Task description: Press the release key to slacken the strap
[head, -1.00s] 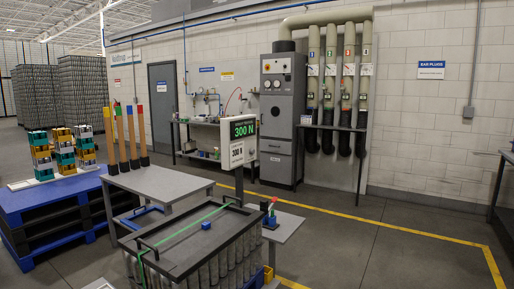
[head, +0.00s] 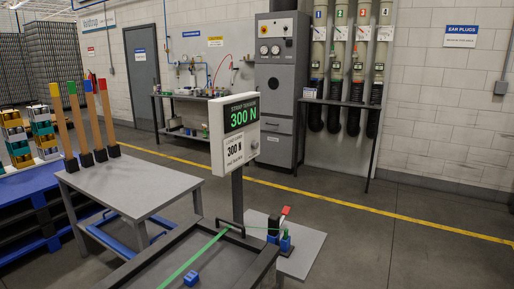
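A green strap (head: 190,264) runs taut over the dark top frame (head: 166,246) of the can stack in the foreground. A display on a post (head: 240,133) is headed strap tension and reads 300 N in green. A label below it also reads 300 N. A small blue device with a green part and a tilted red-tipped lever (head: 285,222) stands on a grey side table (head: 306,250) at the right. I cannot tell which part is the release key. A small blue block (head: 191,278) sits on the top frame near the strap. Neither gripper shows.
A grey table (head: 135,187) stands left of the frame. A grey cabinet (head: 281,85) and pipes line the back wall. Floor at the right is clear.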

